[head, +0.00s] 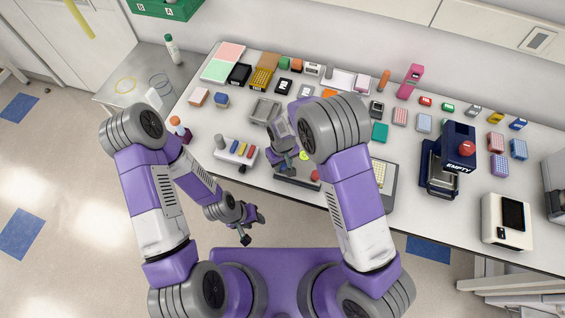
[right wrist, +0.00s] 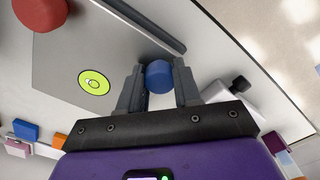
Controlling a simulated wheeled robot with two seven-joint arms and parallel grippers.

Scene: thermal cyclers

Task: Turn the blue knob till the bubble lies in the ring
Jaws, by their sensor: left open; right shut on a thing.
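The blue knob (right wrist: 158,72) sits between the two fingers of my right gripper (right wrist: 158,88) in the right wrist view, and the fingers are shut on it. Left of it, a round yellow-green bubble level (right wrist: 94,82) lies on a grey plate (right wrist: 62,62). A small ring mark shows near its middle; the bubble is too small to place surely against the ring. In the head view my right gripper (head: 290,166) reaches down at the bench's front edge beside the level (head: 304,155), hiding the blue knob. My left gripper (head: 254,227) is open and empty, in front of the bench.
A red knob (head: 315,176) stands by the level, also seen in the right wrist view (right wrist: 40,8). A white rack with coloured pieces (head: 236,153) lies to the left. A grey-framed plate (head: 390,184) is close on the right. Several small boxes fill the bench behind.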

